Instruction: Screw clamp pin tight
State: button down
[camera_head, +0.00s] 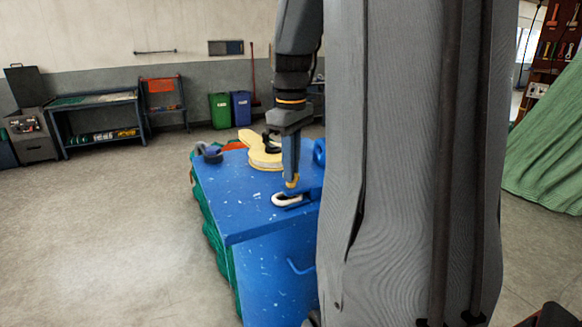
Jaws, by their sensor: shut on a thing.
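My gripper (291,180) points straight down over the blue bench top, near its right front part. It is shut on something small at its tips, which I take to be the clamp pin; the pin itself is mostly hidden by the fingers. Just below and beside the fingertips, a pale, loop-shaped metal piece (282,201), seemingly part of the clamp, lies on the bench top. Its right part merges with a blue piece, and I cannot tell how far the pin sits in it.
A large grey column hides the bench's right side. The floor at left is clear.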

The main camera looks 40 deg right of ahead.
jog(key=m, duration=0.7)
jog(key=shift+r, duration=0.15)
jog(key=m, duration=0.6)
jog(key=shift+m, duration=0.4)
jog(key=m, duration=0.7)
jog(key=shift+w, duration=0.1)
jog(key=m, duration=0.6)
jog(key=shift+m, duration=0.3)
jog(key=m, duration=0.4)
jog(key=m+b, duration=0.1)
jog(key=m, duration=0.3)
jog(key=m+b, duration=0.1)
jog(key=m, duration=0.6)
